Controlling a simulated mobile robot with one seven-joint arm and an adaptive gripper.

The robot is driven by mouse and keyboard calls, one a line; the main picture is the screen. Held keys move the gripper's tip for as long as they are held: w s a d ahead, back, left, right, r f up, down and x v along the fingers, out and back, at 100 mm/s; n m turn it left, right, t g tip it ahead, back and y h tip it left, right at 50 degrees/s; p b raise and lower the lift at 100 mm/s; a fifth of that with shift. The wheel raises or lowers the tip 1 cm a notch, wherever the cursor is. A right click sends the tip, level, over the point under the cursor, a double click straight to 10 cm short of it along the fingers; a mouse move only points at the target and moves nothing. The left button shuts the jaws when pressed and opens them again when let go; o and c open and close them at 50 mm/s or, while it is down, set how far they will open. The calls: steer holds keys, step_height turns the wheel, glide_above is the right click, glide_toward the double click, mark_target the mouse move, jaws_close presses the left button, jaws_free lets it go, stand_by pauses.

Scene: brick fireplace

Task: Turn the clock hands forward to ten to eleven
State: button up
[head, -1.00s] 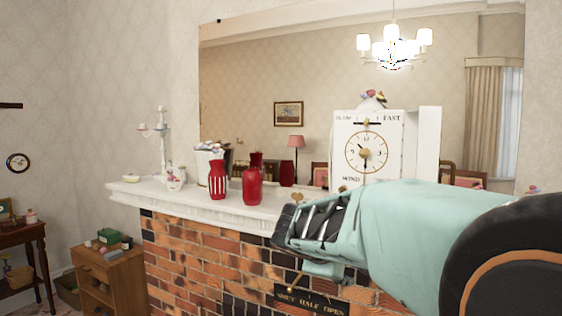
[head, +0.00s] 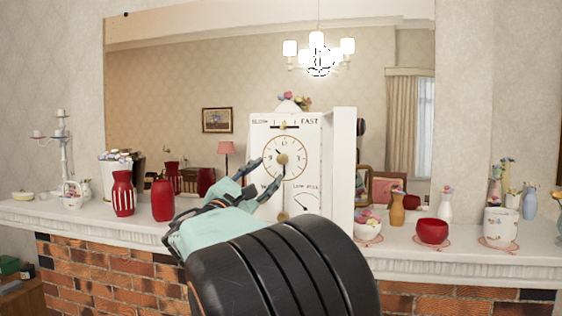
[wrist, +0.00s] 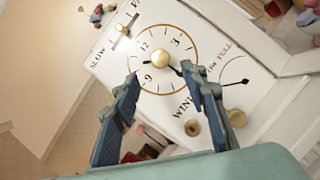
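The clock is a white box (head: 263,140) on the mantel with a round, gold-rimmed dial (head: 300,150). It has a brass centre knob (head: 283,159), also in the wrist view (wrist: 158,60). In the head view one dark hand points to the upper left and one nearly straight down, about half past ten. My gripper (head: 270,174) is at the dial's lower left. In the wrist view my gripper (wrist: 160,73) is open, its two fingertips apart over the dial's lower part, either side of the knob's lower end. Whether they touch the clock I cannot tell.
The clock face also has a SLOW/FAST slider (head: 284,125) and a lower brass knob (head: 283,216). Red vases (head: 162,200) stand left on the mantel (head: 60,214). A red bowl (head: 432,231) and a white pot (head: 500,224) stand right. A mirror (head: 180,80) is behind.

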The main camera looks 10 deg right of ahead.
mark_target(280, 160)
steer(key=p+x, duration=0.2)
steer(key=x, duration=0.6)
steer(key=shift+w+d, duration=0.1)
jaws_close()
steer(key=shift+f+m+g+b, duration=0.1)
steer(key=shift+m+g+b, duration=0.6)
steer(key=shift+m, duration=0.4)
steer(key=m+g, duration=0.1)
steer(key=m, duration=0.3)
steer(key=shift+m+h+b, duration=0.3)
steer(key=shift+b, duration=0.1)
jaws_free()
